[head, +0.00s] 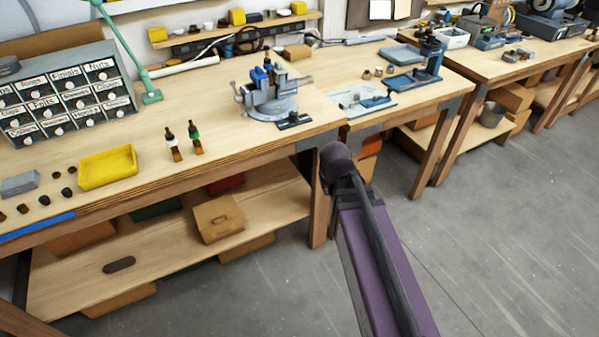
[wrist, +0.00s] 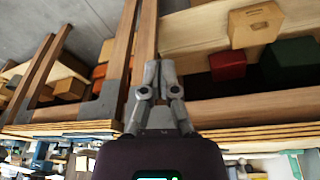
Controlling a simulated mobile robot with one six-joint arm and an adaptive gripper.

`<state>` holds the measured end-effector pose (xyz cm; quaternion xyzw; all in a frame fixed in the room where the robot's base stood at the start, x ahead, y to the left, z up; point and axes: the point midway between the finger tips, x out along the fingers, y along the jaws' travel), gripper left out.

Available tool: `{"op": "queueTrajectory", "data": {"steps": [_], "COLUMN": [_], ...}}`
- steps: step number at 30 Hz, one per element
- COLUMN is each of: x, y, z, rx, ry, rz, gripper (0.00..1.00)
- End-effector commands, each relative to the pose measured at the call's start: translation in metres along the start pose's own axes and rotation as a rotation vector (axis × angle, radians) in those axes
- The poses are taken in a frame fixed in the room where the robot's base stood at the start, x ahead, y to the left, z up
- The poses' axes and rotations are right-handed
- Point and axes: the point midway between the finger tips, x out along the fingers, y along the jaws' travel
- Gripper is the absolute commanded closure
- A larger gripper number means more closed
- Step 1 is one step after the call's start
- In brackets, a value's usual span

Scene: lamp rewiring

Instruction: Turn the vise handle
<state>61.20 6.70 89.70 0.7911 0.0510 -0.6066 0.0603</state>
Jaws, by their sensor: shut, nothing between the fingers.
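The vise (head: 270,102), grey and blue on a round base, stands near the front right corner of the left workbench in the head view. Its handle is too small to make out surely. My arm rises in front of the benches, its dark rounded joint beside the bench corner. My gripper is hidden in the head view. In the wrist view my gripper (wrist: 158,70) is shut and empty, its grey fingers together in front of a wooden bench leg. The vise is not clearly seen in the wrist view, which looks upside down.
The left workbench (head: 215,88) carries a yellow tray (head: 107,167), two small bottles (head: 183,142) and a labelled drawer cabinet (head: 62,100). A cardboard box (head: 217,218) sits on the shelf below. A blue press (head: 425,65) stands on the bench to the right. Open floor lies in front.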

Motion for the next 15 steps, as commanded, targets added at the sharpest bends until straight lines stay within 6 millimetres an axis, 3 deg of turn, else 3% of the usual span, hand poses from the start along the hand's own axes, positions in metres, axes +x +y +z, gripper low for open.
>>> {"op": "queueTrajectory", "data": {"steps": [1, 6, 10, 15], "x": [-0.002, -0.009, -0.012, -0.014], "y": [0.014, 0.041, 0.052, 0.056], "z": [0.019, 0.060, 0.077, 0.084], "rx": [0.033, 0.109, 0.146, 0.160], "ry": [-0.048, -0.183, -0.240, -0.265], "rz": [0.000, -0.007, -0.011, -0.014], "gripper": [1.00, 1.00, 1.00, 1.00]}}
